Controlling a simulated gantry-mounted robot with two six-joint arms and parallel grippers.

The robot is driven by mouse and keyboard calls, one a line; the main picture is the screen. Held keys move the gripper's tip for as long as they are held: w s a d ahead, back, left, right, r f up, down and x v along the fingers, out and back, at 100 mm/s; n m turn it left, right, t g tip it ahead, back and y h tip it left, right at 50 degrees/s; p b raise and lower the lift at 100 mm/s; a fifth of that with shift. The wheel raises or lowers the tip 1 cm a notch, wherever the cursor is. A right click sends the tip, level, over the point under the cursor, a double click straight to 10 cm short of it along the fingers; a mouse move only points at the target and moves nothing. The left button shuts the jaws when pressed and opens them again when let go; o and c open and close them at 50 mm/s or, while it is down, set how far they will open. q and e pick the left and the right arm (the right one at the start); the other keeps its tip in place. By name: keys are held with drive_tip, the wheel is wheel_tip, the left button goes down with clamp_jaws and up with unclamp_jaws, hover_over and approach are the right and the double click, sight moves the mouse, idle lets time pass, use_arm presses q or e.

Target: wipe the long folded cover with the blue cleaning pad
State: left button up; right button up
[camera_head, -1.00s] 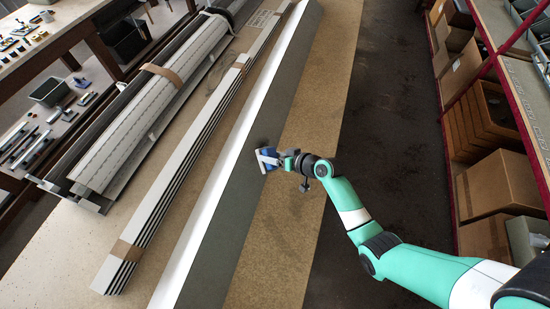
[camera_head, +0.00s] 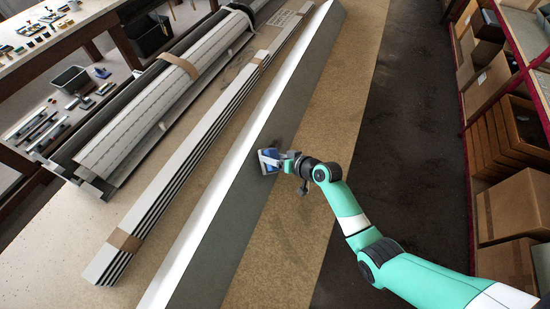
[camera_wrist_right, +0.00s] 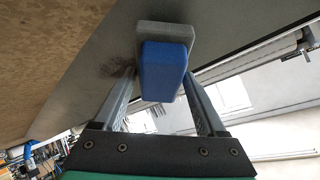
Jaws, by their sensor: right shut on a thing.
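The long folded cover (camera_head: 238,209) runs diagonally across the bench, with a bright white face on its left and a dark grey sloping face on its right. The blue cleaning pad (camera_head: 268,161) is against the grey face, around the middle of the visible length. My right gripper (camera_head: 282,162) is shut on the pad. In the right wrist view, the pad (camera_wrist_right: 163,70) sits between the two fingers, its grey layer against the cover's grey face (camera_wrist_right: 95,85). A dark smudge (camera_wrist_right: 122,65) shows on that face beside the pad. My left gripper is not in view.
Strapped slim profiles (camera_head: 190,147) and a thicker bundle of slats (camera_head: 150,98) lie left of the cover. Bare bench top (camera_head: 318,150) lies to its right, then dark floor (camera_head: 405,150). Shelving with cardboard boxes (camera_head: 512,205) stands at the far right.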

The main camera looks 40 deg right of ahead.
drive_tip(key=shift+w+a+f+b, duration=0.2)
drive_tip(key=shift+w+f+b, duration=0.3)
drive_tip(key=shift+f+b, duration=0.35)
idle(0.3)
drive_tip(key=shift+r, duration=0.1)
